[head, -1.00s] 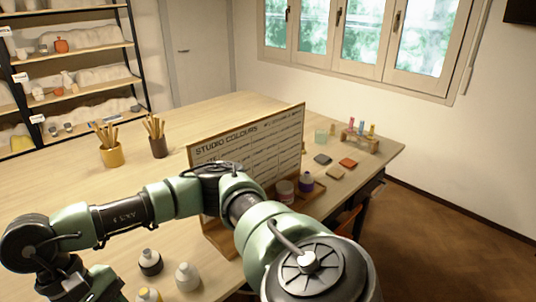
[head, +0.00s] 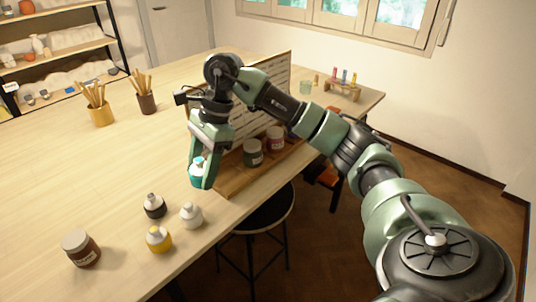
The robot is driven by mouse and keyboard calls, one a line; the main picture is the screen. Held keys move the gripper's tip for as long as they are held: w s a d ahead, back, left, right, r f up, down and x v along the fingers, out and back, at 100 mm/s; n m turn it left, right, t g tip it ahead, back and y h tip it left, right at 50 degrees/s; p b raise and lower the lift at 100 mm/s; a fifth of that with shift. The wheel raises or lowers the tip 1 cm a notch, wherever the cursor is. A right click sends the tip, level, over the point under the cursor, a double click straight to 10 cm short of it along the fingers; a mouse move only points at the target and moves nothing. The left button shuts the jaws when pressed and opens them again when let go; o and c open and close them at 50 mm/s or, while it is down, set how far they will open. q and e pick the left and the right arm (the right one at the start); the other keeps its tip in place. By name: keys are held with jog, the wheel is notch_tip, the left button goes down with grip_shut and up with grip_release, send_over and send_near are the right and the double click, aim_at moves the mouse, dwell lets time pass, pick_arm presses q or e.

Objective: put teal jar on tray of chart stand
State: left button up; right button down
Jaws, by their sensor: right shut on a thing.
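My right gripper (head: 203,166) is shut on the teal jar (head: 195,175), which has a pale cap and is partly hidden by the fingers. It holds the jar at the left end of the chart stand. The stand's wooden tray (head: 233,181) runs along the front of the chart board (head: 277,76), which my arm partly covers. A dark green jar (head: 253,156) and a red jar (head: 275,140) stand on the tray. I cannot tell whether the teal jar touches anything below. My left gripper is out of view.
Near the table's front edge stand a black-and-white bottle (head: 154,207), a white bottle (head: 191,216), a yellow bottle (head: 158,240) and a brown jar (head: 81,249). A stool (head: 262,212) is below the edge.

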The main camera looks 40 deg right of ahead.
jog(key=w+d+r+m+t+h, duration=0.2)
jog(key=w+d+r+m+t, duration=0.25)
jog(key=m, duration=0.55)
jog(key=r+m+h, duration=0.2)
jog(key=m, duration=0.5)
send_over(226, 177)
jog(key=s, duration=0.2)
jog(key=shift+g+h, duration=0.25)
jog(key=shift+h, duration=0.05)
jog(key=f+p, duration=0.1)
jog(key=f, duration=0.4)
jog(key=f+p, duration=0.1)
jog(key=f, duration=0.4)
jog(key=f+p, duration=0.1)
jog(key=f, duration=0.4)
jog(key=shift+w, duration=0.25)
notch_tip(226, 177, down, 4)
jog(key=shift+r+p, duration=0.25)
jog(key=shift+p, duration=0.2)
jog(key=shift+f, duration=0.5)
jog(key=shift+f, duration=0.1)
jog(key=c, duration=0.9)
grip_release()
jog(key=shift+o, duration=0.2)
